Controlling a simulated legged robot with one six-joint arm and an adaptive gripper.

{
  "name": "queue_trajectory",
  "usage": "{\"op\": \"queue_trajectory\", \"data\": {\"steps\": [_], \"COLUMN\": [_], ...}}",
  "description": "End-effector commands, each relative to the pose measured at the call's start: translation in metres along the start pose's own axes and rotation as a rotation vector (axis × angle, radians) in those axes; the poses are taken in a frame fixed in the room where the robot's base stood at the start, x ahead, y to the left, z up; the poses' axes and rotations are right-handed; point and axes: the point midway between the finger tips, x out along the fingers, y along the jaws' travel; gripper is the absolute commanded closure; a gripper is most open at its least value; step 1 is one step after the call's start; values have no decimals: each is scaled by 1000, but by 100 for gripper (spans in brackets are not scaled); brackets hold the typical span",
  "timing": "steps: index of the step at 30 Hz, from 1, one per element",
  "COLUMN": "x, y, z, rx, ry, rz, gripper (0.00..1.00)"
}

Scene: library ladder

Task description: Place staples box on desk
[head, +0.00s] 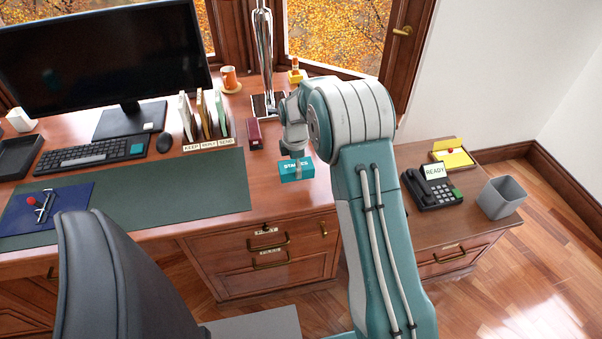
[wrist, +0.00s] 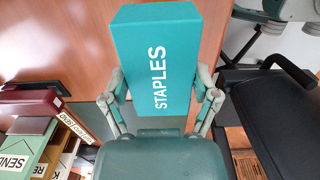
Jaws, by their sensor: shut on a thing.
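The staples box (head: 296,170) is a teal box with white lettering. In the wrist view the box (wrist: 160,60) fills the space between the two fingers. My gripper (wrist: 163,90) is shut on it, one finger on each side. In the head view the box is at the right part of the desk (head: 277,204), near its front edge. I cannot tell whether its underside touches the desk top. My gripper's fingers are small in the head view and partly hidden by my arm.
A dark red stapler-like object (head: 254,134) stands just left of the box. Folders (head: 206,115) labelled KEEP, REPLY and SEND stand farther left. A lamp (head: 264,60) rises behind. A green desk mat (head: 150,190) and a dark chair (head: 110,280) are at left; bare desk lies around the box.

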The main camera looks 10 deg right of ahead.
Motion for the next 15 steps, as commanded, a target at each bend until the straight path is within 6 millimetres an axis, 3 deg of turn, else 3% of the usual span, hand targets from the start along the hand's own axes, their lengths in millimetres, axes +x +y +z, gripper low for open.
{"op": "queue_trajectory", "data": {"steps": [9, 15], "x": [28, 55], "y": [18, 18], "z": [16, 14], "rx": [1, 0], "ry": [2, 3], "rz": [0, 0], "gripper": [81, 81]}}
